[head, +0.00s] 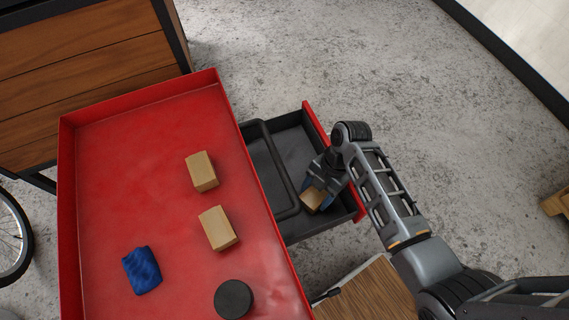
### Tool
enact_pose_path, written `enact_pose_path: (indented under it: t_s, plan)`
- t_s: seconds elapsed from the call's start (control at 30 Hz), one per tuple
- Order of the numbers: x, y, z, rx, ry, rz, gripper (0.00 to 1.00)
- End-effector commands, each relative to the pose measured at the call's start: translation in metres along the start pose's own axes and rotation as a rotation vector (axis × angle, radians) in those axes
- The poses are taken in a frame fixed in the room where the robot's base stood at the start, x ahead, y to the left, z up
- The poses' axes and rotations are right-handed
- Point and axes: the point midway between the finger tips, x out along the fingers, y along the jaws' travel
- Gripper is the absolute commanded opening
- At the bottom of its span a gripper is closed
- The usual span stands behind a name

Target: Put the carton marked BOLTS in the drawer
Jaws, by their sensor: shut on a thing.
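My gripper (322,192) is over the front right part of the open drawer (285,150), with its fingers pointing down. It is shut on a small tan carton (313,198), which shows between the fingers inside the drawer's outline. I cannot tell whether the carton touches the drawer floor. Two similar tan cartons stand on the red tray top, one higher (201,171) and one lower (218,228). No marking is readable on any carton, so I cannot tell which is marked BOLTS. The rest of the drawer floor looks empty.
A blue cloth (142,270) and a dark round object (233,299) lie on the red top (130,160). A black rail handle (277,170) runs along the cart's side above the drawer. A wooden box (90,60) stands behind. Grey floor (420,110) is clear at upper right.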

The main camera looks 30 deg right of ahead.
Motion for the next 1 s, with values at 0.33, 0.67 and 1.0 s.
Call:
enact_pose_path:
  t_s: [0.33, 0.67, 1.0]
  plan:
    - [-0.006, 0.075, -0.002, -0.006, -0.002, 0.006, 0.27]
    - [-0.006, 0.107, -0.002, -0.006, -0.003, 0.007, 0.27]
    - [0.006, 0.123, 0.003, -0.003, -0.002, 0.005, 0.27]
